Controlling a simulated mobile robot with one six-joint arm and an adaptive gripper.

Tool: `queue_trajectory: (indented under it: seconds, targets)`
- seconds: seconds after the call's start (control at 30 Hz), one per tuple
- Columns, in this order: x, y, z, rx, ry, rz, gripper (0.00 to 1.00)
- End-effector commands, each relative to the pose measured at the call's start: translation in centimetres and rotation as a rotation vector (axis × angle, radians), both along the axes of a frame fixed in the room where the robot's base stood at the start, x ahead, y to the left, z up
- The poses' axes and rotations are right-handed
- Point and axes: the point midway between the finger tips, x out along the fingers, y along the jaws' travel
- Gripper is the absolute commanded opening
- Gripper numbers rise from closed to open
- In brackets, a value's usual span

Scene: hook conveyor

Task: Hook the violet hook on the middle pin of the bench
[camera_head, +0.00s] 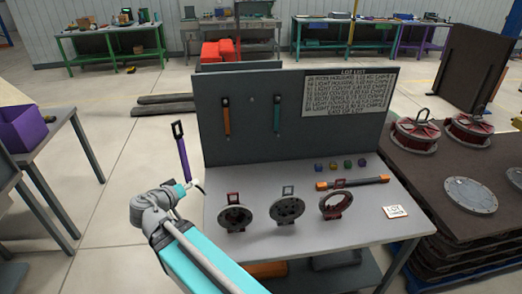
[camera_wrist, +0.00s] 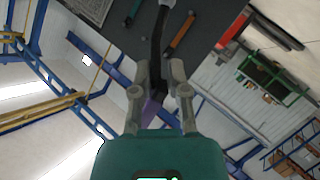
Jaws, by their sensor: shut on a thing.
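The bench's upright grey panel (camera_head: 212,90) bears an orange hook (camera_head: 226,117) at left and a teal hook (camera_head: 277,117) at right. The middle pin (camera_head: 251,99) is a small bare spot between them. The violet hook is apart from the panel.
The bench top (camera_head: 240,190) carries several housings, an orange-ended bar (camera_head: 352,183), small coloured blocks and a white card (camera_head: 396,212). A notice (camera_head: 348,92) is on the panel's right. A violet bin (camera_head: 22,128) stands at far left; a dark pallet table adjoins at right.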

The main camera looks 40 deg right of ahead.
Motion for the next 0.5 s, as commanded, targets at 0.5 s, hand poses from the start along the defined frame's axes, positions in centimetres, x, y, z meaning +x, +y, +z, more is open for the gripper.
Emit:
queue_trajectory:
  seconds: [0.5]
  targets:
    - [5.9,-8.7,-3.4,-0.067,0.065,-0.21,0.0]
